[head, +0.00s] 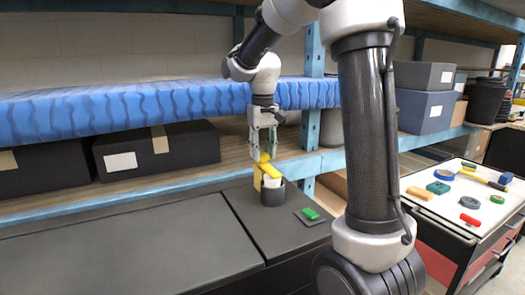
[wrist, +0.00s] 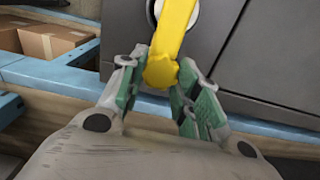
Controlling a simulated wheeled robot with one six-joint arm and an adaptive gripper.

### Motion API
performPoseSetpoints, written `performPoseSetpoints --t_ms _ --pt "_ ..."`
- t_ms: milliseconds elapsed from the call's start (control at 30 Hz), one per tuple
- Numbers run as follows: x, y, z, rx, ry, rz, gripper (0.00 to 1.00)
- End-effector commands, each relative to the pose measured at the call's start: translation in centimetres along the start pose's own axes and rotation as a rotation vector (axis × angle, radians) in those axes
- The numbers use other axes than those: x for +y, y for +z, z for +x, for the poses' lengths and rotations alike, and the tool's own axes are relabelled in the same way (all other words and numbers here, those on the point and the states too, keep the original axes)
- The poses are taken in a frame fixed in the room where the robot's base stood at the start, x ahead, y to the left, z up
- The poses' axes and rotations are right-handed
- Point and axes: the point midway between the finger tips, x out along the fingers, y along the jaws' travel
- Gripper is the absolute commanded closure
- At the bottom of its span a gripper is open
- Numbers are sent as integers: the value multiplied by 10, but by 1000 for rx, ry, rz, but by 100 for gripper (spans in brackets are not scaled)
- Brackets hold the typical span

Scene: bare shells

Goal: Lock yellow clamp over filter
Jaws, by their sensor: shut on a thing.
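The yellow clamp (head: 262,174) sits at the top of a dark cylindrical holder (head: 273,194) on the dark grey bench top. A white filter (head: 272,181) shows partly inside the holder, beneath the clamp. My gripper (head: 264,150) points down at the clamp from above. In the wrist view, the fingers (wrist: 158,90) are shut on the rounded end of the clamp (wrist: 174,30), whose arm runs up out of the picture. The holder shows only as a pale and dark rim at the top there, and the filter is mostly hidden.
A green button (head: 310,213) on a small plate lies right of the holder. A wooden shelf with a blue edge (head: 80,207) and dark boxes (head: 158,150) stands behind. A tool cart (head: 470,200) with loose parts is at right. The bench top left of the holder is clear.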

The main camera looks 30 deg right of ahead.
Motion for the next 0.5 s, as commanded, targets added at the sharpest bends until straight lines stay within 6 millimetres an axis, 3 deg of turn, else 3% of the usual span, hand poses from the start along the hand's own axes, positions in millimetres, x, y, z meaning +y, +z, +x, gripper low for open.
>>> performPoseSetpoints --t_ms 33,67,167,500 --pt "1 4 2 -12 0 3 100" --pt "1 4 2 -12 0 3 62" --pt "1 3 2 -11 0 2 44" --pt "0 1 -1 -4 0 0 44"
